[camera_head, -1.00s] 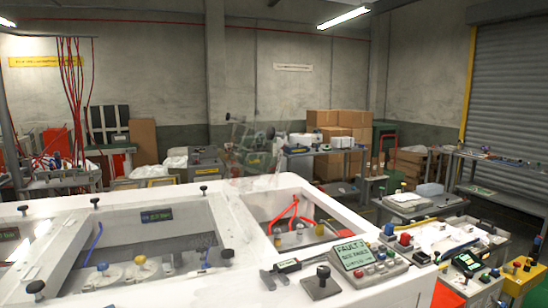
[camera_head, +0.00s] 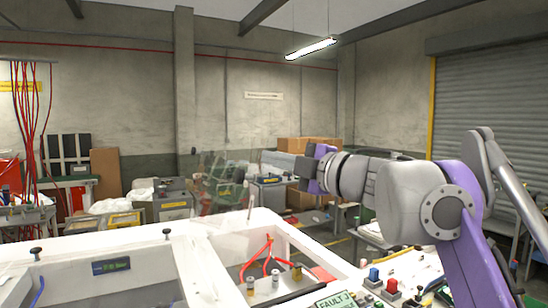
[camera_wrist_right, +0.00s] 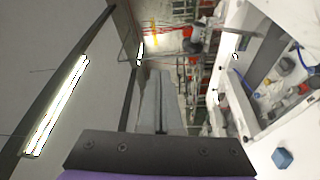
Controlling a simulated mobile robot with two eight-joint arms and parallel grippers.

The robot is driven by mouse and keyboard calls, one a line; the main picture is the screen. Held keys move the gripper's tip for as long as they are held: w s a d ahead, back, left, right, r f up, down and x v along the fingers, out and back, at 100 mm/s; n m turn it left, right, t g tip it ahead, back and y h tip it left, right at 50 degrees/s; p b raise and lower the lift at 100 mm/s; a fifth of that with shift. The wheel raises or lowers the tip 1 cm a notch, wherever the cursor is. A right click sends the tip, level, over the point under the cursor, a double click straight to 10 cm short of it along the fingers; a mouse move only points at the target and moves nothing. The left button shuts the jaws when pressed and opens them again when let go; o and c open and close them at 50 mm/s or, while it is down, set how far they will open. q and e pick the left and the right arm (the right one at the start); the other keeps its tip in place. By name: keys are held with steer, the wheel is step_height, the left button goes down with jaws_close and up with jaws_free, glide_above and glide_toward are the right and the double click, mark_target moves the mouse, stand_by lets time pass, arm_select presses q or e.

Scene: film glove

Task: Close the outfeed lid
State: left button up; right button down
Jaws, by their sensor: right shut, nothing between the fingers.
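A clear, see-through panel that looks like the raised outfeed lid (camera_head: 225,182) stands upright at the back of the white machine's right-hand opening. Its edges are hard to make out against the background. The opening (camera_head: 262,262) below it is uncovered, with red tubes and metal fittings inside. My right gripper (camera_head: 299,168) is raised in the air to the right of the panel, apart from it. In the right wrist view my right gripper (camera_wrist_right: 160,100) has its fingers together and empty. My left gripper is in neither current view.
The white machine frame (camera_head: 190,265) fills the front, with another opening on its left. A control panel reading FAULT (camera_head: 335,301) and a blue button (camera_head: 374,274) sit at its right. Shelves and cartons (camera_head: 305,145) stand behind.

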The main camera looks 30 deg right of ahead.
arm_select(q)
steer(key=shift+w+r+p, duration=0.35)
steer(key=shift+w+r, duration=0.1)
steer(key=shift+r, duration=0.2)
steer(key=shift+w+r+p, duration=0.35)
steer(key=shift+w+r, duration=0.1)
steer(key=shift+r, duration=0.15)
arm_select(e)
steer(key=w+d, duration=0.1)
steer(key=w, duration=0.6)
steer(key=shift+w+d+f, duration=0.15)
steer(key=shift+w, duration=0.1)
